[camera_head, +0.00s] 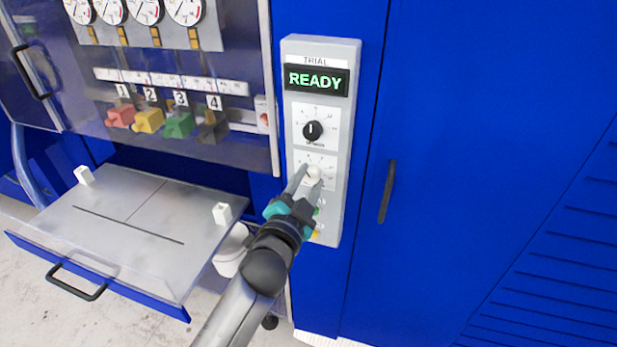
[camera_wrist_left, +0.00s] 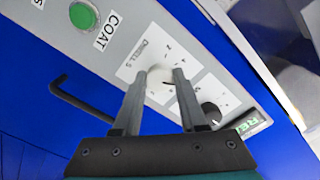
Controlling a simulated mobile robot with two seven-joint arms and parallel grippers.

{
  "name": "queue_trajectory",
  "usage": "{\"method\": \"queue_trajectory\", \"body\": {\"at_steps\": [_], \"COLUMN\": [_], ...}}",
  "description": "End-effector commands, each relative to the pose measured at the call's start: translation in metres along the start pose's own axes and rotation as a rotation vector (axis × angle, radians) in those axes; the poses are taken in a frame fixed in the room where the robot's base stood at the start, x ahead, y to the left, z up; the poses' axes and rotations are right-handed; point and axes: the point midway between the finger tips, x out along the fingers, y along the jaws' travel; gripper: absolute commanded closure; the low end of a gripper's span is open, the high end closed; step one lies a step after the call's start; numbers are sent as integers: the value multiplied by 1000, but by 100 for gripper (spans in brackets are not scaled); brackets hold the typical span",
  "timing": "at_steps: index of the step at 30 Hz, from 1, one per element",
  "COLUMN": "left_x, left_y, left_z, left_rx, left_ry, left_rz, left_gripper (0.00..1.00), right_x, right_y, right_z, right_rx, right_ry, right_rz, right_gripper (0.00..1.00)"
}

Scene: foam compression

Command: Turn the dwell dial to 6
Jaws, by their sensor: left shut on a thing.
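In the left wrist view the two fingertips (camera_wrist_left: 157,72) straddle the knob. The dial's pointer is hidden or too small to read, so its setting cannot be told. My right gripper is not in view.
A black dial (camera_head: 313,131) and a READY display (camera_head: 316,80) sit above. A green COAT button (camera_wrist_left: 83,15) is on the same panel. An open metal drawer (camera_head: 130,215) juts out at left. A black door handle (camera_head: 387,191) stands right of the panel.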

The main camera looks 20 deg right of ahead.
Motion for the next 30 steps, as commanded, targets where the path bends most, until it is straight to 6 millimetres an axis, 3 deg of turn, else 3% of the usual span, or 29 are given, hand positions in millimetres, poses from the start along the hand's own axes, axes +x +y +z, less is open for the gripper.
{"method": "queue_trajectory", "body": {"at_steps": [9,23,24,30], "left_x": [0,0,0,0], "left_y": [0,1,0,0], "left_z": [1,1,1,1], "left_rx": [98,107,107,106], "left_ry": [-2,-2,-2,-1], "left_rz": [2,2,2,1], "left_gripper": [100,100,54,32], "right_x": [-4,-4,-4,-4], "right_y": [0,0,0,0], "right_z": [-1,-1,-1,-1], "right_rx": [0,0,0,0], "right_ry": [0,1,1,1], "right_rz": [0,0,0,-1], "right_gripper": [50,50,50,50]}}
